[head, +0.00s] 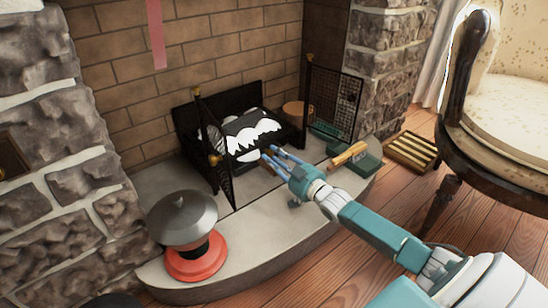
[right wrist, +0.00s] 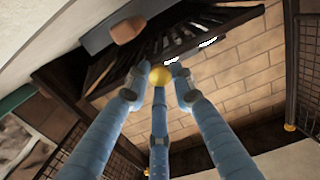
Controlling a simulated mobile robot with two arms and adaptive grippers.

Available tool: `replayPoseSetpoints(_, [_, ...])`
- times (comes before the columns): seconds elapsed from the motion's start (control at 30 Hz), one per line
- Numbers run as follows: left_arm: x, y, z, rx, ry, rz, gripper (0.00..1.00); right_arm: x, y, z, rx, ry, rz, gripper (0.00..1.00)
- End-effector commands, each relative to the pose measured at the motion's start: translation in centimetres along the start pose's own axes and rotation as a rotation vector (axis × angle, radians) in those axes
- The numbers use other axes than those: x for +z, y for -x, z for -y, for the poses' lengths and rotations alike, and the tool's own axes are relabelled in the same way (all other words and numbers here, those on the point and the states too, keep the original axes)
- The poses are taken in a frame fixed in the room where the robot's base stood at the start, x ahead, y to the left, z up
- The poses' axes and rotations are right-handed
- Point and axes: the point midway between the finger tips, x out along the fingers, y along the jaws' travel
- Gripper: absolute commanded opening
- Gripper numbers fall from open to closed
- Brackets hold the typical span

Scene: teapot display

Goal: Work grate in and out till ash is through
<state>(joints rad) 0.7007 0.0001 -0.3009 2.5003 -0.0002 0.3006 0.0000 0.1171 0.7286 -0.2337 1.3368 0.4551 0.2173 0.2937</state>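The black grate basket (head: 183,147) stands in the brick fireplace, with dark lumps and white ash (head: 243,128) in it. My right gripper (head: 267,155) reaches in from the lower right to the front of the grate. In the right wrist view, its blue fingers close in around a round yellow knob (right wrist: 159,76) below the dark slatted grate (right wrist: 185,38). The fingertips are close beside the knob on both sides; whether they grip it cannot be told. The head view does not show the knob clearly. My left gripper is not in view.
Mesh screen panels with brass knobs stand left (head: 226,172) and right (head: 335,103) of the grate. A grey-domed, red-based object (head: 190,225) stands on the hearth's left.

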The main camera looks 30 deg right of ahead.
Motion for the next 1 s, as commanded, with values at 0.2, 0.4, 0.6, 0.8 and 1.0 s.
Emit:
replayPoseSetpoints(0.2, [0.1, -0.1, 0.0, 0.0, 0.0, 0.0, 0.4, -0.3, 0.0, 0.0, -0.001, 0.0, -0.006, 0.0])
replayPoseSetpoints(0.4, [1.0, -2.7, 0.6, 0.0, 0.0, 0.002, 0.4, -0.8, 2.3, 0.1, -0.001, -0.001, -0.003, 0.0])
replayPoseSetpoints(0.6, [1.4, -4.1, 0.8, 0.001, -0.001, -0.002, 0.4, -0.6, 4.2, 0.0, -0.001, 0.0, -0.008, 0.0])
replayPoseSetpoints(0.8, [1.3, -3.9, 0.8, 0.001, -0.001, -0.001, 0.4, -0.4, 4.4, 0.1, -0.003, 0.001, -0.011, 0.0])
replayPoseSetpoints(1.0, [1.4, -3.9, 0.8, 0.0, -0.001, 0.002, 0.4, -0.4, 4.4, 0.1, -0.004, 0.001, -0.009, 0.41])
